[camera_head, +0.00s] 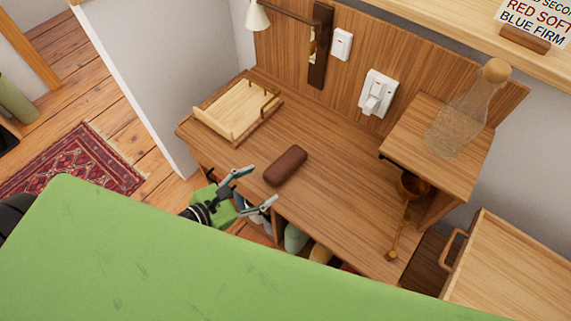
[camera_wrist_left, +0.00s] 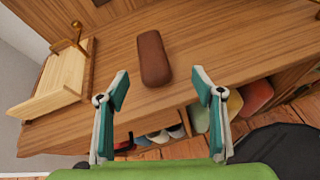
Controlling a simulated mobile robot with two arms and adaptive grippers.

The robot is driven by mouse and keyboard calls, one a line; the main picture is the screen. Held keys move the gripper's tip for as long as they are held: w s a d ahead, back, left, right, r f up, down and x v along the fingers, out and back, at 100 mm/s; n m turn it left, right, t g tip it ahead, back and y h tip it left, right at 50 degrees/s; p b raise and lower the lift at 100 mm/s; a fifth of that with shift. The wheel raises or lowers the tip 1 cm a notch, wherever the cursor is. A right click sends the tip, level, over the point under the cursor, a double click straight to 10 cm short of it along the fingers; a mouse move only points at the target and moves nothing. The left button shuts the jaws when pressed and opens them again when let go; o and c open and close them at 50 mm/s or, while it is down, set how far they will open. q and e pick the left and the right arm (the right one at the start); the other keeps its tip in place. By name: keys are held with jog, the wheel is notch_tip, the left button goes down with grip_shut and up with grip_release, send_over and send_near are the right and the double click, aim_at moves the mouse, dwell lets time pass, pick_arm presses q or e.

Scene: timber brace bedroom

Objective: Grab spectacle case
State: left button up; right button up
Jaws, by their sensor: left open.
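The spectacle case (camera_head: 286,166) is a brown, rounded, oblong case lying on the wooden desk top (camera_head: 330,190). It also shows in the left wrist view (camera_wrist_left: 153,58), beyond the fingertips and roughly between them. My left gripper (camera_head: 253,188) is open and empty at the desk's front edge, with its fingers pointing toward the case. It is apart from the case. In the left wrist view its two teal-tipped fingers (camera_wrist_left: 160,92) are spread wide. My right gripper is not in view.
A wooden tray (camera_head: 238,110) sits left of the case. A small raised shelf (camera_head: 440,140) with a corked glass bottle (camera_head: 467,110) stands at the right. A wooden spoon-like item (camera_head: 400,235) hangs below it. Shoes or similar items fill the space under the desk.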

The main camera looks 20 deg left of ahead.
aim_at(282, 165)
pick_arm(q)
jog(key=n, duration=0.1)
jog(key=w+a+n, duration=0.1)
jog(key=n, duration=0.1)
jog(key=shift+w+a+r+t, duration=0.15)
jog(key=shift+a+r+t, duration=0.1)
jog(key=shift+a+t, duration=0.15)
jog(key=x, duration=0.7)
jog(key=shift+w+d+f, duration=0.1)
jog(key=shift+w+f, duration=0.1)
jog(key=shift+w, duration=0.05)
jog(key=shift+y, duration=0.3)
jog(key=shift+s+d+x, duration=0.1)
jog(key=shift+d+x, duration=0.05)
jog(key=shift+x, duration=0.8)
jog(key=shift+s+d+x, duration=0.1)
jog(key=shift+x, duration=0.85)
jog(key=shift+s+d+x, duration=0.1)
jog(key=shift+d+x, duration=0.05)
jog(key=shift+x, duration=0.8)
jog(key=shift+f, duration=0.15)
jog(key=c, duration=1.2)
